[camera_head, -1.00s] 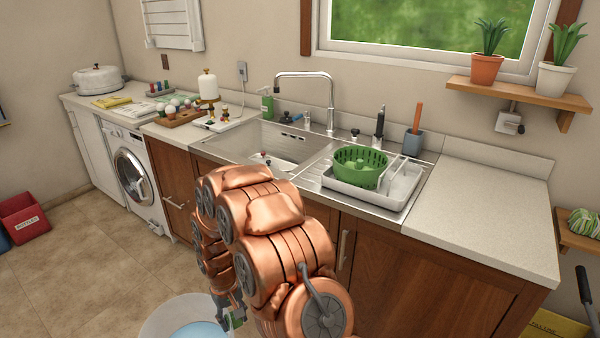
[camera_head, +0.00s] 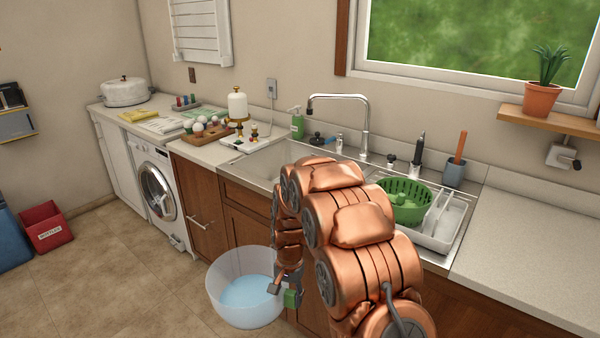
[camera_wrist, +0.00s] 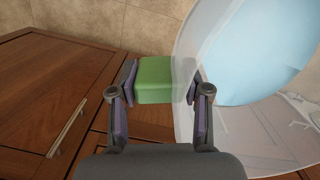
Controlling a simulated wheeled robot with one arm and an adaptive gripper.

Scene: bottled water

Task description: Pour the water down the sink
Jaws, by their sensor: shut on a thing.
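A translucent basin (camera_head: 217,285) holds pale blue water (camera_head: 250,292). It hangs in front of the wooden cabinets, left of my arm. My gripper (camera_head: 287,282) is shut on a green grip (camera_head: 291,299) at the basin's right side. In the wrist view the green grip (camera_wrist: 165,80) sits between the fingers of my gripper (camera_wrist: 160,92), against the basin wall (camera_wrist: 190,110). The water looks level, with no spill visible. The steel sink (camera_head: 250,165) is in the counter beyond, higher than the basin in the picture. My arm hides part of it.
A curved faucet (camera_head: 366,125) stands behind the sink. A green colander (camera_head: 405,212) sits in a white rack (camera_head: 448,225) to the right. The right counter (camera_head: 530,250) is bare.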

